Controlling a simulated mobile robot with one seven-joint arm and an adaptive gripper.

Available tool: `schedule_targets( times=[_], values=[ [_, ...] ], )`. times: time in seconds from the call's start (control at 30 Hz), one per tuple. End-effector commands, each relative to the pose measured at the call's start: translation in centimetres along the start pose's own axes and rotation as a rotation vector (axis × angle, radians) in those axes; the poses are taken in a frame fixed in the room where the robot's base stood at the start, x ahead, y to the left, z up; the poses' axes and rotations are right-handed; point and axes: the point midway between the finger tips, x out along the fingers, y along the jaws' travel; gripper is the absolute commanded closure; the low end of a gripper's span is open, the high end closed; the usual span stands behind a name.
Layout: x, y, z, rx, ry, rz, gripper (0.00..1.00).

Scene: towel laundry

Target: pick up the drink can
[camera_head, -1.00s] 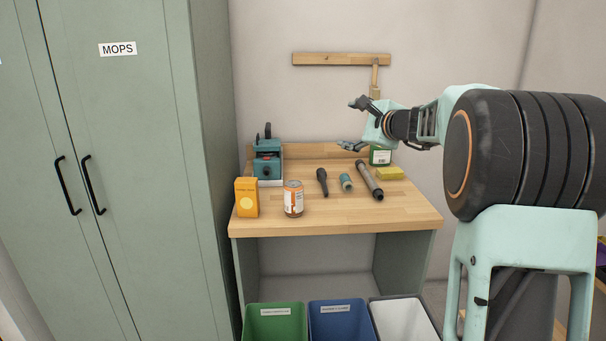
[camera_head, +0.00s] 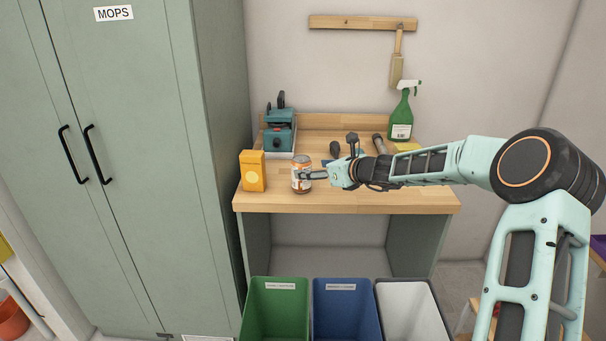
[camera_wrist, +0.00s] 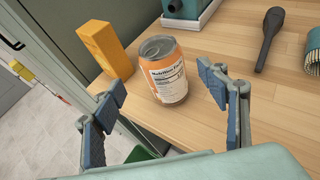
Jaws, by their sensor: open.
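The drink can (camera_head: 301,171), orange and white with a silver top, stands upright on the wooden workbench (camera_head: 400,200) near its front left. In the wrist view the can (camera_wrist: 165,72) stands ahead of my gripper (camera_wrist: 162,105), roughly between the lines of its two blue-padded fingers and closer to the right one. The fingers are spread wide with nothing held. In the head view my gripper (camera_head: 318,170) is just right of the can, one finger overlapping its front. I cannot tell from there whether it touches.
An orange carton (camera_head: 252,171) stands left of the can. A teal machine (camera_head: 280,133) is behind it. A dark tool (camera_wrist: 268,40) lies to the right in the wrist view. A green spray bottle (camera_head: 402,118) stands at the back right. Green (camera_head: 275,312), blue (camera_head: 342,312) and white (camera_head: 408,312) bins stand below.

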Motion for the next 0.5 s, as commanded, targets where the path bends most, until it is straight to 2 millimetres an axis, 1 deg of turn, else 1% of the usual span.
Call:
schedule_targets(
  times=[0.03,0.1,0.27,0.33,0.5],
  values=[
    [0.7,0.0,0.1,0.000,0.000,0.001,0.32],
    [1.4,0.0,0.1,-0.001,0.000,0.001,0.32],
    [2.3,0.0,0.1,-0.002,0.000,0.000,0.32],
    [3.0,0.0,0.3,-0.001,0.000,0.001,0.32],
    [5.3,-0.2,0.7,-0.002,0.000,0.000,0.32]
  ],
)
